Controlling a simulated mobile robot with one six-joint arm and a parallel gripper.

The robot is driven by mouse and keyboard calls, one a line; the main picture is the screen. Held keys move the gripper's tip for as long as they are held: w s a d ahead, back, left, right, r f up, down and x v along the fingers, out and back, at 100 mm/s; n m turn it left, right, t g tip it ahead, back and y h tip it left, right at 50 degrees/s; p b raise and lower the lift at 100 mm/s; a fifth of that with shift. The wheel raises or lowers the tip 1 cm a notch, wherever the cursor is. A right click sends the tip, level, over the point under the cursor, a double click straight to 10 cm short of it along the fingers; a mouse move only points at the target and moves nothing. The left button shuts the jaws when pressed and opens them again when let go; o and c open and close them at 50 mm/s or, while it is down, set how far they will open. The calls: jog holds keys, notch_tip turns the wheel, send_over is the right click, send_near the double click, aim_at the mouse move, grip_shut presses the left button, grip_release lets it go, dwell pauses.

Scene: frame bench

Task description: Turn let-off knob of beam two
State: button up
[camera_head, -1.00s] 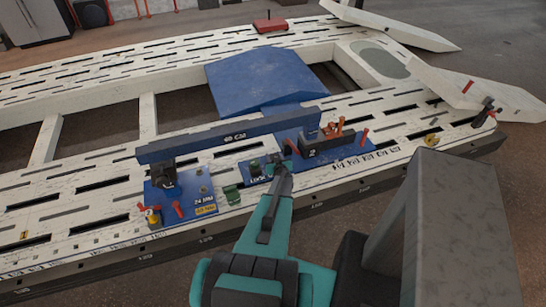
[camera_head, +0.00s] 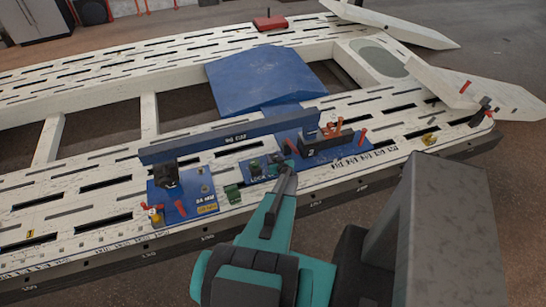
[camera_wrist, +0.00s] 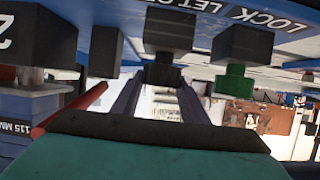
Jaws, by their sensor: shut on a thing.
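The beam two unit is a blue plate (camera_head: 237,172) on the white slotted frame, with a black block marked 2 (camera_head: 322,147). A green knob (camera_head: 255,168) stands above the LOCK lettering; it also shows in the wrist view (camera_wrist: 243,60). My gripper (camera_head: 289,168) is at the plate, right of the green knob. In the wrist view my gripper (camera_wrist: 158,95) has its fingers on either side of a dark knob (camera_wrist: 168,35) near the LET OFF lettering, shut on it. The knob's far end and exact turn are hidden. In the head view the gripper mostly covers this knob.
A long blue beam (camera_head: 225,139) spans just behind the knobs. Orange-red levers (camera_head: 333,130) and a red pin (camera_head: 363,135) stand to the right. Another blue plate (camera_head: 205,203) with red handles is at left. A blue ramp-like plate (camera_head: 262,75) lies behind.

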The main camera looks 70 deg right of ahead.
jog(key=shift+s+f+n+t+y+p, duration=0.2)
jog(key=shift+n+t+y+p, duration=0.2)
jog(key=shift+p, duration=0.2)
jog(key=shift+s+f+n+t+y+p, duration=0.15)
jog(key=shift+n+t+y+p, duration=0.2)
jog(key=shift+n+p, duration=0.2)
jog(key=shift+w+a+n+t+y, duration=0.2)
jog(key=shift+n+t+y, duration=0.15)
jog(key=shift+n+y, duration=0.15)
jog(key=o, duration=1.1)
jog(key=shift+r, duration=0.1)
jog(key=shift+c, duration=0.2)
jog(key=shift+r, duration=0.1)
jog(key=b+v, duration=0.4)
jog(key=v, duration=0.9)
jog(key=shift+s+r+b, duration=0.15)
jog(key=shift+s+b, duration=0.15)
jog(key=shift+b, duration=0.05)
jog(key=shift+a, duration=0.15)
